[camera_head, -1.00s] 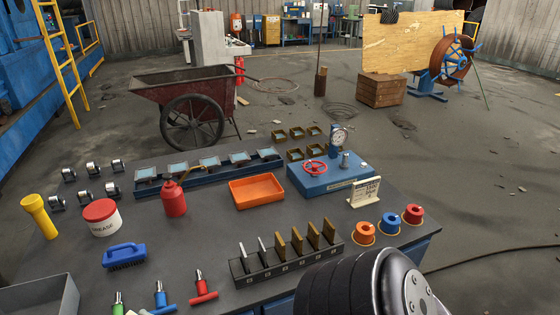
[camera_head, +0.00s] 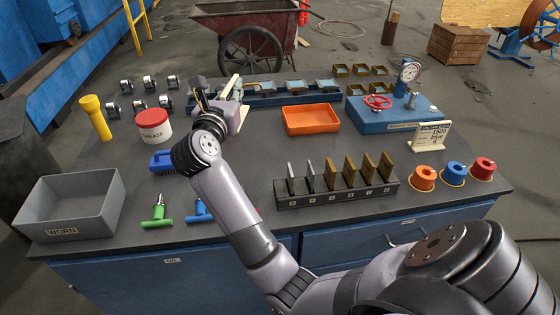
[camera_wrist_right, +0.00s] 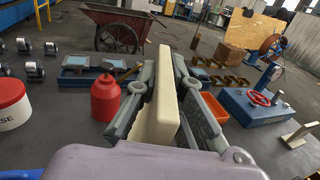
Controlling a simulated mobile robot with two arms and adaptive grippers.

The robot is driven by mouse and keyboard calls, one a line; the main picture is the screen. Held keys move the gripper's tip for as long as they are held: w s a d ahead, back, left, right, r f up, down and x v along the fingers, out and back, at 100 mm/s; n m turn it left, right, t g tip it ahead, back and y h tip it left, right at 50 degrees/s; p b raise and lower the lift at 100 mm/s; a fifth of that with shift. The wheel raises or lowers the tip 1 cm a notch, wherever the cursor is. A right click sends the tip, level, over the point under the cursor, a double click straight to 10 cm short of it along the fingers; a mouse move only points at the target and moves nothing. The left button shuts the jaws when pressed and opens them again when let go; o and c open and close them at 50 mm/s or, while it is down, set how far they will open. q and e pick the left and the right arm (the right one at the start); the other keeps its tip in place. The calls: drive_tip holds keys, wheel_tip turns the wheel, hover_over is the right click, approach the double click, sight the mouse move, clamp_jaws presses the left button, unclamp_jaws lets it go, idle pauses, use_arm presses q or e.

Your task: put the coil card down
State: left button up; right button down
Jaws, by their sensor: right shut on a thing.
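My right gripper (camera_head: 222,97) is over the back left part of the bench (camera_head: 255,165), shut on a thin cream card (camera_head: 240,118), which I take to be the coil card. In the right wrist view the card (camera_wrist_right: 165,95) stands on edge between the two fingers (camera_wrist_right: 166,68). Its face cannot be read, and I cannot tell whether its lower edge touches the bench. My left gripper is not in view.
A red can (camera_wrist_right: 105,98) stands close left of the gripper. The grease tub (camera_head: 153,128), blue brush (camera_head: 162,160), orange tray (camera_head: 311,121), slotted rack (camera_head: 335,195) and blue gauge unit (camera_head: 390,115) are around. Bare bench lies between the rack and the orange tray.

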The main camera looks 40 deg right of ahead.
drive_tip(key=r, duration=0.1)
drive_tip(key=w+r, duration=0.1)
drive_tip(key=r+m+g+h+b, duration=0.1)
drive_tip(key=shift+w+d+r, duration=0.2)
drive_tip(key=shift+w+d, duration=0.1)
drive_tip(key=shift+w, duration=0.1)
wheel_tip(320, 180, down, 20)
drive_tip(key=shift+w+r, duration=0.1)
drive_tip(key=shift+r, duration=0.05)
drive_tip(key=c, duration=2.1)
unclamp_jaws()
drive_tip(key=shift+c, duration=0.2)
drive_tip(key=o, duration=0.4)
drive_tip(key=shift+o, duration=0.3)
